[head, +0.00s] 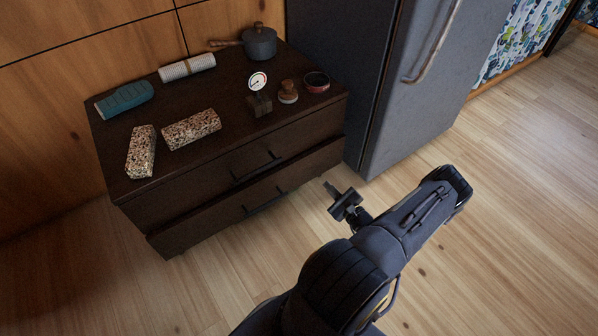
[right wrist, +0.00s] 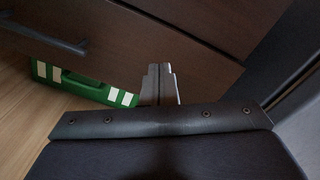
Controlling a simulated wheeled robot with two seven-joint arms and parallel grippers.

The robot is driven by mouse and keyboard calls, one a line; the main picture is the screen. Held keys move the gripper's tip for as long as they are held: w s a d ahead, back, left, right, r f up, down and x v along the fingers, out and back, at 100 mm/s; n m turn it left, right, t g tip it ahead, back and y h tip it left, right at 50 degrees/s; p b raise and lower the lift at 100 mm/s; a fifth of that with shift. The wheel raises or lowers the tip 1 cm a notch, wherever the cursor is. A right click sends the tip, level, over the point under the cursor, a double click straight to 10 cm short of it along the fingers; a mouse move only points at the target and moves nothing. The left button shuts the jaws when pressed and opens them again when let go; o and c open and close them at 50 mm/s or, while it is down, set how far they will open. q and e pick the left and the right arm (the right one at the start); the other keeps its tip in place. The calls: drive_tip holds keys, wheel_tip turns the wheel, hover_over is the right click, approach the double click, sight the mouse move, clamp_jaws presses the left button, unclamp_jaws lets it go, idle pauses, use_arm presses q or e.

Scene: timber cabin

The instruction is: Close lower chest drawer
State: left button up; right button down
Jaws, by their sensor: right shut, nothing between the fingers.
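The dark wooden chest (head: 225,98) stands against the timber wall. Its lower drawer (head: 210,224) sticks out a little beyond the upper drawer (head: 190,198); both have dark bar handles. My right gripper (head: 330,188) is shut and empty, in front of the chest's right end and apart from the lower drawer's front in the head view. In the right wrist view, the shut fingers (right wrist: 161,70) point at dark brown wood, and a bar handle (right wrist: 42,34) shows at upper left. I cannot tell whether the fingertips touch the wood. My left gripper is out of view.
A pot (head: 260,43), a small dial gauge (head: 259,82) and speckled blocks (head: 192,129) stand on the chest. A grey fridge (head: 418,95) is close on the right. A green object with white stripes (right wrist: 75,84) shows near the drawers. The front floor is clear.

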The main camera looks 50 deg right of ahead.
drive_tip(key=a+n+p, duration=0.2)
drive_tip(key=a+n, duration=0.6)
drive_tip(key=n, duration=0.3)
drive_tip(key=n+b, duration=0.1)
drive_tip(key=b, duration=0.4)
approach(286, 169)
drive_tip(key=x, duration=0.3)
drive_tip(key=f+x, duration=0.1)
drive_tip(key=x, duration=0.1)
drive_tip(key=shift+w, duration=0.35)
drive_tip(key=shift+w+d+r, duration=0.15)
drive_tip(key=shift+w, duration=0.35)
drive_tip(key=shift+w+r+p, duration=0.2)
drive_tip(key=shift+w+p, duration=0.1)
drive_tip(key=shift+p+x, duration=0.7)
drive_tip(key=shift+x, duration=0.4)
drive_tip(key=shift+w+d, duration=0.1)
drive_tip(key=shift+d, duration=0.1)
